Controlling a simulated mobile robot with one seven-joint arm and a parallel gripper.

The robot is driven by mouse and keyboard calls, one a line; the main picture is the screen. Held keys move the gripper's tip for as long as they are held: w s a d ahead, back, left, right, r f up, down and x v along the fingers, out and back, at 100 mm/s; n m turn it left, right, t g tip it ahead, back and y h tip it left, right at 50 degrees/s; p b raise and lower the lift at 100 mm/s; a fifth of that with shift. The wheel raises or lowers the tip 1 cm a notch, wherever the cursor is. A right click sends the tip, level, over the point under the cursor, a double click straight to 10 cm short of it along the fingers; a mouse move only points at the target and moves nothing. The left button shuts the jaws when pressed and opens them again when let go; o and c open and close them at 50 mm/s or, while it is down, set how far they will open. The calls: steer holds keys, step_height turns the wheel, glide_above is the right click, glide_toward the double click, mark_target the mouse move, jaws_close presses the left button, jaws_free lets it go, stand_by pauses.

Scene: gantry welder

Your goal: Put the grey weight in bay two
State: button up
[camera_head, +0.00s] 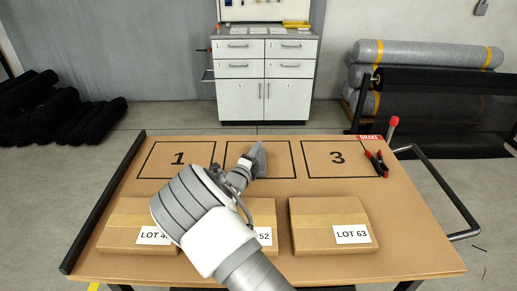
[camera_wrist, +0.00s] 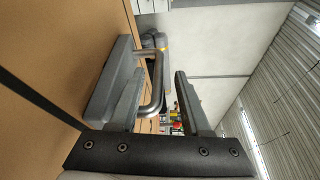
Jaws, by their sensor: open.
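The grey weight (camera_head: 259,160) is in the middle bay (camera_head: 285,174), between bays 1 and 3; my arm covers much of this bay and its number. In the wrist view the weight (camera_wrist: 106,82) shows as a grey block with a bent metal handle (camera_wrist: 157,82), apparently resting on the tabletop. My gripper (camera_head: 243,173) is at the weight, on its near side. In the wrist view my gripper (camera_wrist: 160,78) is open, with the handle between its two fingers. I cannot tell whether either finger touches the weight or its handle.
Bay 1 (camera_head: 177,160) and bay 3 (camera_head: 338,160) look empty. Red-black clamps (camera_head: 376,163) lie beside bay 3. Cardboard boxes, including LOT 63 (camera_head: 330,222), line the near side of the table (camera_head: 420,240). A black rail (camera_head: 105,200) runs along the left edge.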

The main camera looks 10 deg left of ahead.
steer(key=s, duration=0.6)
steer(key=s+a, duration=0.1)
steer(key=s, duration=0.2)
steer(key=shift+r, duration=0.4)
steer(key=s+d+r+m+g+h, duration=0.1)
steer(key=d+r+m+g+h, duration=0.35)
steer(key=d+m, duration=0.65)
steer(key=s+d+r+m+g+h, duration=0.25)
steer(key=d+r+m, duration=0.25)
steer(key=d+m, duration=0.6)
steer(key=s+d+r+m+g+y, duration=0.2)
steer(key=s+d+r+m+g, duration=0.1)
steer(key=s+d+m, duration=0.45)
steer(key=s+d+r+m+g+y, duration=0.2)
steer(key=s+d+r+m+g, duration=0.15)
steer(key=s+d+m, duration=0.45)
steer(key=s+a+r+m+t+y, duration=0.1)
steer(key=s+r+m+y, duration=0.1)
steer(key=s+m, duration=0.4)
steer(key=s+a+r+m+t+y, duration=0.1)
steer(key=s+a+r+m+y, duration=0.1)
steer(key=s+m, duration=0.4)
steer(key=shift+a+r+m+y, duration=0.15)
steer(key=shift+a+m+y, duration=0.2)
steer(key=shift+m, duration=0.3)
steer(key=shift+d, duration=0.1)
